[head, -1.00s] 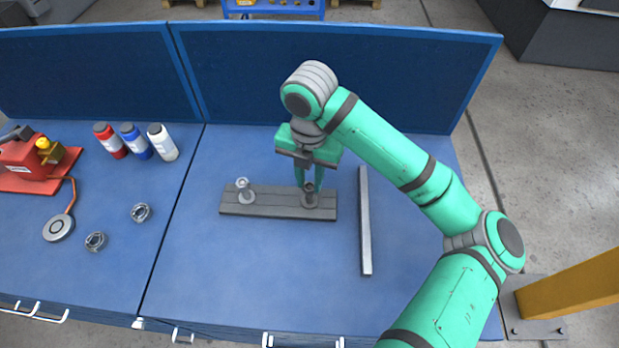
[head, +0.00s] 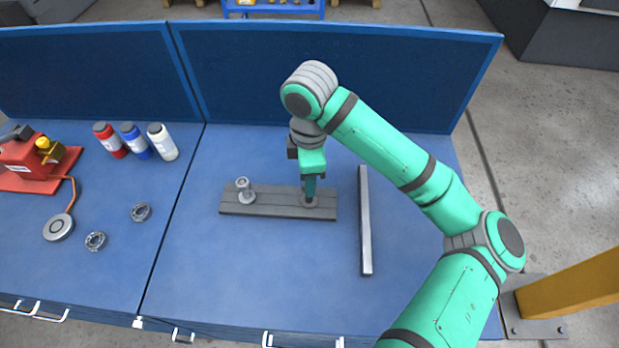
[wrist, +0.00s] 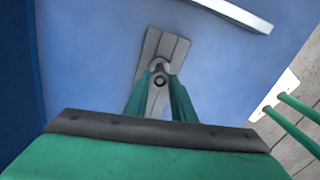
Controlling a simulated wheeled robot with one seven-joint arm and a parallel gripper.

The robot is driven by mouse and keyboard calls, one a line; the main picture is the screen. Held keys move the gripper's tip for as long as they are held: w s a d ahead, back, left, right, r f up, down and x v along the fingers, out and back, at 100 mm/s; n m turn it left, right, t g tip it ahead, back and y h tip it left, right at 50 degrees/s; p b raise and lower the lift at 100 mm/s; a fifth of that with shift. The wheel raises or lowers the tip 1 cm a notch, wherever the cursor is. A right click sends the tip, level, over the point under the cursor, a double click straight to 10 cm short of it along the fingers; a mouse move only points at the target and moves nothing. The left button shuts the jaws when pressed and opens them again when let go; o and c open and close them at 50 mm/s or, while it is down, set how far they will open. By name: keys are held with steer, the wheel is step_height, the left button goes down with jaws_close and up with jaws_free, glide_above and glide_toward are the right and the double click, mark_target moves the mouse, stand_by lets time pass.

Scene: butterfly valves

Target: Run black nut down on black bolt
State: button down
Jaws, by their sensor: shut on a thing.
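A grey fixture plate (head: 275,204) lies on the blue table, with two upright bolts on it. The black bolt (head: 309,203) stands at its right end; only its foot shows below my fingers. The black nut is hidden by my gripper. My gripper (head: 310,192) points straight down over that bolt, shut at its upper part. In the wrist view, both green fingers (wrist: 160,84) reach down to the plate (wrist: 175,46), with a pale rounded part and a dark ring between them. How far down the nut sits cannot be told.
A long grey bar (head: 365,222) lies right of the plate. Two loose ring-shaped parts (head: 140,212) (head: 95,241) lie on the left table, near a red device (head: 35,165) and three bottles (head: 135,141). A blue panel (head: 320,80) stands behind. The front table is clear.

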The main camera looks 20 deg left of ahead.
steer(key=m, duration=0.6)
steer(key=c, duration=1.7)
jaws_free()
steer(key=shift+c, duration=0.2)
